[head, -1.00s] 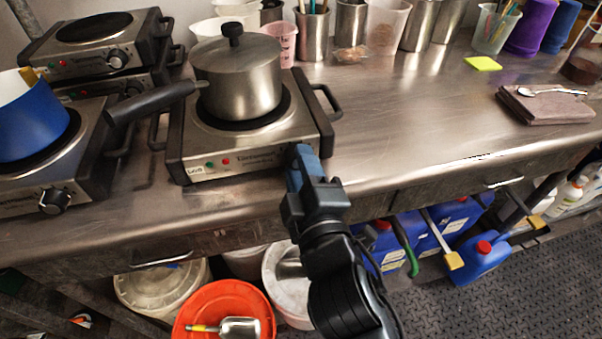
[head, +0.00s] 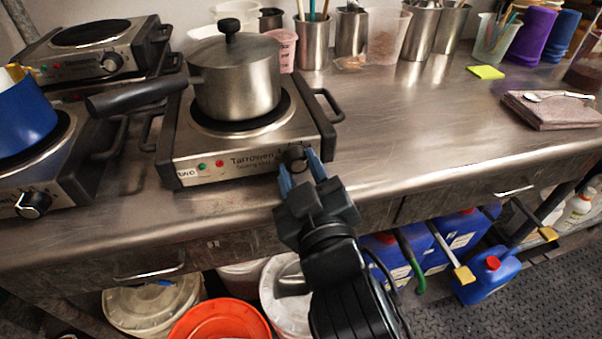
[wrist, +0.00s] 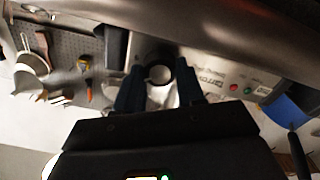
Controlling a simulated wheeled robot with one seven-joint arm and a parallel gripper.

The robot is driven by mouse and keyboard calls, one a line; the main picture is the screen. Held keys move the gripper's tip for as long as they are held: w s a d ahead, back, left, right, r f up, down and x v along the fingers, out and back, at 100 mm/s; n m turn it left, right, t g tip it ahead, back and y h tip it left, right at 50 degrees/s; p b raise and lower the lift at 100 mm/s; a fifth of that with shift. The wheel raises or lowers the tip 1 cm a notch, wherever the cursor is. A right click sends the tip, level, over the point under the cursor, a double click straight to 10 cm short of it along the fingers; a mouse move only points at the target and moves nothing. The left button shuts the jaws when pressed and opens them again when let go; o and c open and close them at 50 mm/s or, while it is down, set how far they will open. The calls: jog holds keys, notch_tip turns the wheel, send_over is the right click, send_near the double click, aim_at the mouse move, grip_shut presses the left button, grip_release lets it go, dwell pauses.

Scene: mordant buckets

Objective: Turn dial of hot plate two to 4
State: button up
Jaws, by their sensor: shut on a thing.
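Hot plate two (head: 215,172), a steel unit with a small label at its front left that seems to read "TWO", stands near the counter's front edge. Its black dial (head: 295,155) is at the right of the front panel. My gripper (head: 299,170), with blue fingertips, is shut on the dial, one finger on each side. The wrist view shows the dial (wrist: 159,73) between the dark fingers (wrist: 160,88). I cannot read the dial's setting. A lidded steel pot (head: 238,88) sits on the plate, its long black handle pointing left.
Another hot plate (head: 70,185) with a blue pot (head: 22,120) stands at the left, and one more (head: 85,60) behind it. Steel beakers (head: 312,42) and cups line the back. The counter's middle right is clear.

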jog(key=shift+f, duration=0.1)
dwell(0.4)
jog(key=o, duration=1)
jog(key=shift+o, duration=0.2)
jog(key=v, duration=0.7)
jog(key=shift+s, duration=0.4)
jog(key=shift+d, duration=0.2)
jog(key=s+d+f+m+g+h+p, duration=0.15)
jog(key=s+d+f+m, duration=0.35)
jog(key=s+d, duration=0.75)
jog(key=s+d+m+h, duration=0.1)
jog(key=s+d, duration=0.1)
jog(key=s, duration=0.3)
jog(key=s+d+r+m+h+p, duration=0.1)
jog(key=s+d, duration=0.2)
jog(key=s, duration=0.3)
jog(key=s+d+r+m+g+h+p, duration=0.1)
jog(key=s+d, duration=0.2)
jog(key=s, duration=0.2)
jog(key=shift+s+r+m, duration=0.25)
jog(key=shift+s+m, duration=0.05)
jog(key=shift+s, duration=0.1)
